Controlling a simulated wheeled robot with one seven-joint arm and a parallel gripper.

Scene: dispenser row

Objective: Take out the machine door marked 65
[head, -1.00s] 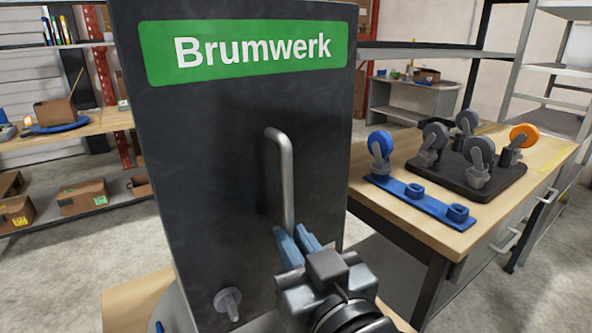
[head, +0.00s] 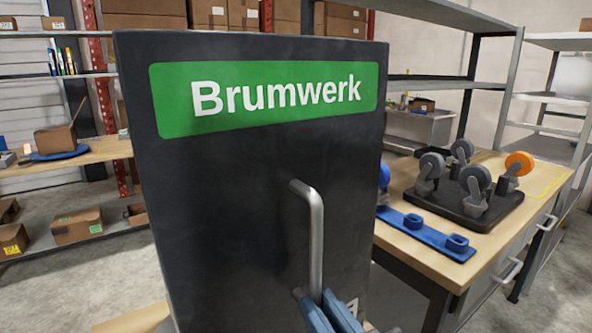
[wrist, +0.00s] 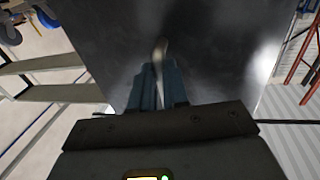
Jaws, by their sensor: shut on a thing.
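A tall dark panel (head: 230,230) carries a green "Brumwerk" sign (head: 270,95) and a bent grey metal handle (head: 315,230). It fills the middle of the head view. A small pale label shows in part at its lower right, too cut off to read; I see no 65. My gripper (head: 328,302) has blue fingers closed around the lower part of the handle. In the wrist view the fingers (wrist: 158,85) flank the handle (wrist: 160,52) against the dark panel (wrist: 110,35). The panel's bottom is out of the head view.
A wooden workbench (head: 420,253) stands to the right, with a blue peg strip (head: 425,232) and a dark tray of casters (head: 478,215) on it. Shelves with boxes (head: 78,225) are at the left. Open floor shows between the panel and the left shelves.

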